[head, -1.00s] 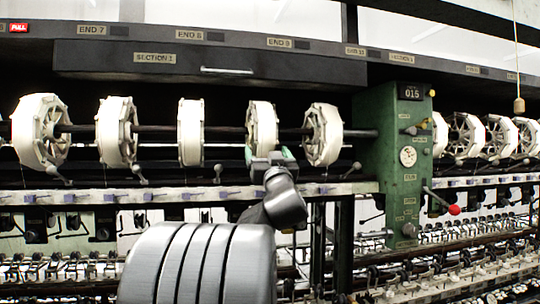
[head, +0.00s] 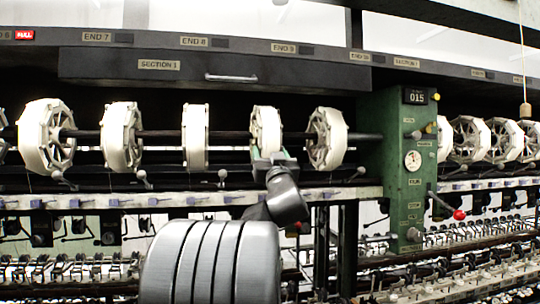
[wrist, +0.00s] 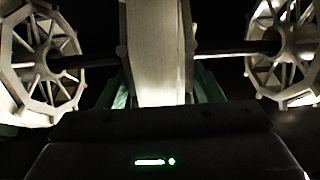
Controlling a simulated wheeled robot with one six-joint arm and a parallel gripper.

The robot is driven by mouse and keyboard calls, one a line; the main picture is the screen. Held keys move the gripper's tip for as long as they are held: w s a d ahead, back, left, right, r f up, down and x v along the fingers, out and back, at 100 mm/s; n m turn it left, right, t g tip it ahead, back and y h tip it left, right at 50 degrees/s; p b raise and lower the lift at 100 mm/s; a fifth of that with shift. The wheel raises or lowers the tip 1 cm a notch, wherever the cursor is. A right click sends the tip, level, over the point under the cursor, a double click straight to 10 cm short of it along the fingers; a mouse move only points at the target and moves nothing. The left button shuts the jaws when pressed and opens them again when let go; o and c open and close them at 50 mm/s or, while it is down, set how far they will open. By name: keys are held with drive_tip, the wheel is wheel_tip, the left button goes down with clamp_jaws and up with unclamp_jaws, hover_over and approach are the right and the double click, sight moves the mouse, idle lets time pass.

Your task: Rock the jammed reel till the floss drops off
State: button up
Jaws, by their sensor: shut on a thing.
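My gripper (head: 274,160) is at the lower front of a narrow white-wound reel (head: 265,125), the fourth of five in the near row, under the END 9 label. In the wrist view this reel (wrist: 157,45) stands upright between the green fingers of my gripper (wrist: 160,92), which is shut on its rim from both sides. Pale floss covers the reel's face. The dark shaft (wrist: 222,50) runs through the reels. The reel's far side and top are hidden in the wrist view.
Neighbouring spoked reels stand close on the left (head: 194,135) and right (head: 327,139). A green post (head: 400,200) with a red-knobbed lever (head: 459,215) stands at right. A pale rail (head: 120,198) with small levers runs below the reels.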

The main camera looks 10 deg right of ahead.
drive_tip(key=shift+r+p, duration=0.3)
drive_tip(key=shift+r, duration=0.2)
idle(0.3)
drive_tip(key=shift+w+f+t+b, duration=0.1)
drive_tip(key=shift+f+t+b, duration=0.2)
drive_tip(key=shift+b, duration=0.6)
drive_tip(key=shift+w+f+t+b, duration=0.45)
drive_tip(key=shift+t+b, duration=0.45)
drive_tip(key=shift+b, duration=1.65)
drive_tip(key=shift+s+r, duration=0.1)
drive_tip(key=shift+s+r+g+p, duration=0.15)
drive_tip(key=shift+r+g+p, duration=0.15)
drive_tip(key=shift+p, duration=0.55)
drive_tip(key=shift+s+r+g+p, duration=0.4)
drive_tip(key=shift+g+p, duration=0.3)
drive_tip(key=shift+p, duration=1.15)
drive_tip(key=shift+f, duration=0.1)
